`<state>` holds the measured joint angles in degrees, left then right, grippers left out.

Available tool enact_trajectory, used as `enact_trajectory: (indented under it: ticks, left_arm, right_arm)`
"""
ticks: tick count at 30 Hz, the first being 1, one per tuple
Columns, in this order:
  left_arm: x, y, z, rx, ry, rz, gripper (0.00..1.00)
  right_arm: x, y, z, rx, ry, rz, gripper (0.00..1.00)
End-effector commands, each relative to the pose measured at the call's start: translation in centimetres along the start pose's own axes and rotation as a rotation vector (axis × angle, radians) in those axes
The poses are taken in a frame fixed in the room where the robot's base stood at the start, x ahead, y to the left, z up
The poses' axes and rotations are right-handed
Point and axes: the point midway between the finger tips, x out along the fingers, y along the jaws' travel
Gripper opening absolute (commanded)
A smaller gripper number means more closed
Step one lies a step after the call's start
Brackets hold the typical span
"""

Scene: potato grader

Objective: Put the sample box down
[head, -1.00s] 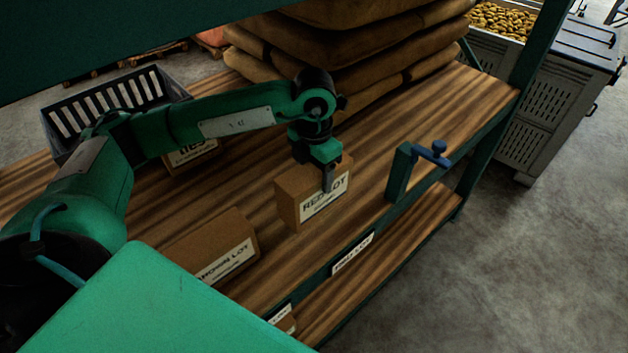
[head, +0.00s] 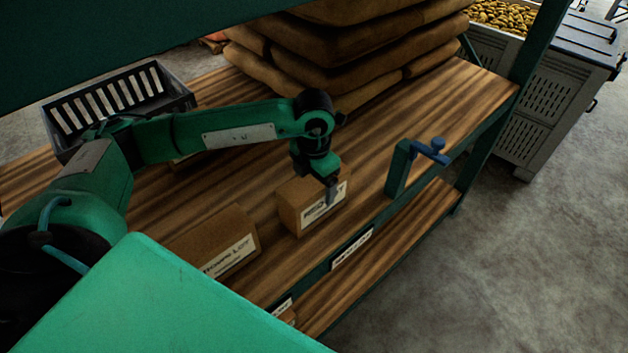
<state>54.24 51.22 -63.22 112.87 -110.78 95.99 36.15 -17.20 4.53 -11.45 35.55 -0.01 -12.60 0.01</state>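The sample box is a brown cardboard box (head: 290,211) with a white label whose first word looks like RED, in the middle of the head view. It is close to the wooden shelf (head: 370,150) near its front edge; its base looks at or very near the boards, and I cannot tell whether it touches. My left gripper (head: 331,188) comes down over the box from above. One finger lies against the labelled face; the other is hidden behind the box. It looks shut on the box. My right gripper is not in view.
Another cardboard box (head: 207,240) stands to the left. A blue-handled clamp (head: 398,167) rises from the shelf's front edge at right. Stacked brown sacks (head: 350,50) fill the back. A dark slatted crate (head: 182,97) is at back left. Bare boards lie right of the sacks.

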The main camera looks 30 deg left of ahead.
Motion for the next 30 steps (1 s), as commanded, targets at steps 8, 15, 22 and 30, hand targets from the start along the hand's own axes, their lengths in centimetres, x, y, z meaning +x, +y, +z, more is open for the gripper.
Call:
enact_trajectory:
  ticks: [8, 15, 22, 30]
  left_arm:
    - [-0.3, 0.0, 0.0, 0.000, 0.000, 0.000, 0.85]
    - [-3.7, 0.0, 0.2, 0.001, -0.007, 0.000, 0.85]
    - [-8.7, 0.0, 0.1, 0.000, -0.005, 0.001, 0.85]
    - [-11.9, 0.0, 0.0, 0.001, -0.001, 0.000, 0.85]
  right_arm:
    - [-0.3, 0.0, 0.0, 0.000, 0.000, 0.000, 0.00]
    - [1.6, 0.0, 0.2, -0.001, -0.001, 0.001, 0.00]
    - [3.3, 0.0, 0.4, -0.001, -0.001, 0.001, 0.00]
    - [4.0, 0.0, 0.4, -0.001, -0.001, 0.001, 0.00]
